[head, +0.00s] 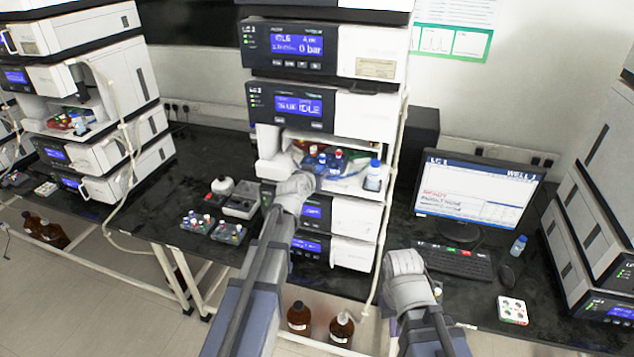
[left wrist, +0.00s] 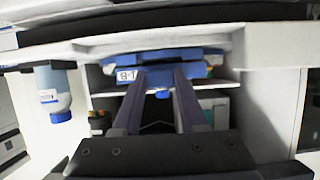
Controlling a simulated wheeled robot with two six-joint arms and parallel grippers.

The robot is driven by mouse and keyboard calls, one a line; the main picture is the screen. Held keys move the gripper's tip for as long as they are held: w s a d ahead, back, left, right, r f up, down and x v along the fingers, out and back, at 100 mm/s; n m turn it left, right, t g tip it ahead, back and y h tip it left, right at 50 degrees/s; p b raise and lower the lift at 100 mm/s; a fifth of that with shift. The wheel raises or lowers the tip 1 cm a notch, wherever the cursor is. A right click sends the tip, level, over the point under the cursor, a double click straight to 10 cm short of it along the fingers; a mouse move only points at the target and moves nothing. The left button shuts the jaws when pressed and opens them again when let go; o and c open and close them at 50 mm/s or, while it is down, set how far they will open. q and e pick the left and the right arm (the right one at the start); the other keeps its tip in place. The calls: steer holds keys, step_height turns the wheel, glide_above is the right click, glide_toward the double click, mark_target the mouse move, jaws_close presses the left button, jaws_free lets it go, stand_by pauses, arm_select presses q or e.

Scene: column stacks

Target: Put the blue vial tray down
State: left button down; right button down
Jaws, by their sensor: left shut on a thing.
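The blue vial tray (head: 322,163) is inside the open bay of the middle column stack, with several vials in it. It also shows in the left wrist view (left wrist: 172,78), which looks upside down, with a white label facing me. My left gripper (left wrist: 159,72) is shut on the tray's near side. In the head view my left wrist hides the fingers and part of the tray's near side. I cannot tell whether the tray touches the bay floor. My right gripper (head: 408,268) is low in front of the bench; its fingers are hidden.
A blue-capped bottle (head: 373,175) stands at the bay's right side, close to the tray. A monitor (head: 476,195), keyboard (head: 455,261) and a white vial tray (head: 513,310) are at right.

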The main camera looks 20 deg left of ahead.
arm_select(q)
steer(key=shift+f, duration=0.35)
arm_select(e)
steer(key=shift+f, duration=0.35)
arm_select(q)
steer(key=shift+f, duration=0.15)
steer(key=shift+c, duration=2.3)
jaws_free()
arm_select(e)
steer(key=shift+f, duration=0.1)
arm_select(q)
steer(key=shift+r, duration=0.2)
steer(key=p+v, duration=0.4)
steer(key=v, duration=0.8)
steer(key=shift+p, duration=0.4)
arm_select(e)
step_height(320, 180, up, 5)
steer(key=shift+f, duration=0.1)
